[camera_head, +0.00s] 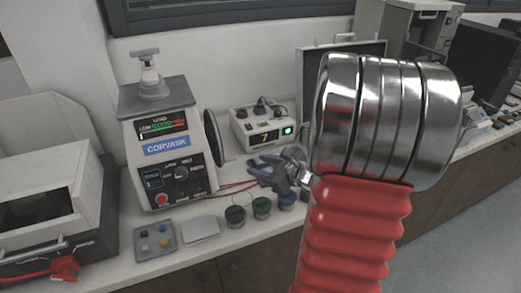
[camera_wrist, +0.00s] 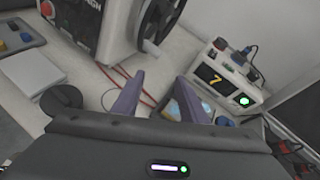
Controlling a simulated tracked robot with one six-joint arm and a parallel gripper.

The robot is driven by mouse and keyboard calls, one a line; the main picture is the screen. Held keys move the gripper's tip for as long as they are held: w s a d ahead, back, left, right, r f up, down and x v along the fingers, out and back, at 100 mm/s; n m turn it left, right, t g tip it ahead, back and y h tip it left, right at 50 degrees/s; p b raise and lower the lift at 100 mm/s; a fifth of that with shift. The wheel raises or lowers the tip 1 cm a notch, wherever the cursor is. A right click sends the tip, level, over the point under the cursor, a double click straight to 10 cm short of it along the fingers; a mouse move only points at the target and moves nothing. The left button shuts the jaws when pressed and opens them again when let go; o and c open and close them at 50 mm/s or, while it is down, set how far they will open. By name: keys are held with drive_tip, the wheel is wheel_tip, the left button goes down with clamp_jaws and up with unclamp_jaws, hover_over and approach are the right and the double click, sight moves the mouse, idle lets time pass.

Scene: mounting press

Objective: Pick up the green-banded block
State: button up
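A short round block with a green band (camera_head: 261,208) stands on the white bench, between a dark block (camera_head: 235,216) and a blue-banded block (camera_head: 287,200). My gripper (camera_head: 272,167) is above and behind this row in the head view. Its purple-grey fingers (camera_wrist: 158,92) are apart, with only bare bench and red cables seen between the tips in the wrist view. A dark round block (camera_wrist: 66,97) is left of the fingers there. A bluish thing is partly hidden at the right finger; I cannot tell what it is.
The mounting press (camera_head: 162,140) with its black handwheel (camera_head: 217,138) stands left of my gripper. A control box (camera_head: 262,124) showing 7 is behind. A grey tray of small coloured pieces (camera_head: 155,240) and a white pad (camera_head: 201,229) lie at the front left.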

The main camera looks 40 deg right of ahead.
drive_tip(key=s+d+f+m+h, duration=0.1)
drive_tip(key=d+m, duration=0.1)
drive_tip(key=d, duration=0.2)
drive_tip(key=s+d+f+m+h, duration=0.2)
drive_tip(key=d, duration=0.2)
drive_tip(key=s+d+f+m+h, duration=0.1)
drive_tip(key=s+d+m, duration=0.1)
drive_tip(key=d+m, duration=0.1)
drive_tip(key=shift+s+d+f+h, duration=0.1)
drive_tip(key=shift+d+f+h, duration=0.2)
drive_tip(key=shift+d, duration=0.25)
drive_tip(key=shift+x, duration=4.3)
drive_tip(key=shift+x, duration=2.65)
drive_tip(key=shift+a, duration=0.1)
drive_tip(key=shift+r, duration=0.1)
clamp_jaws()
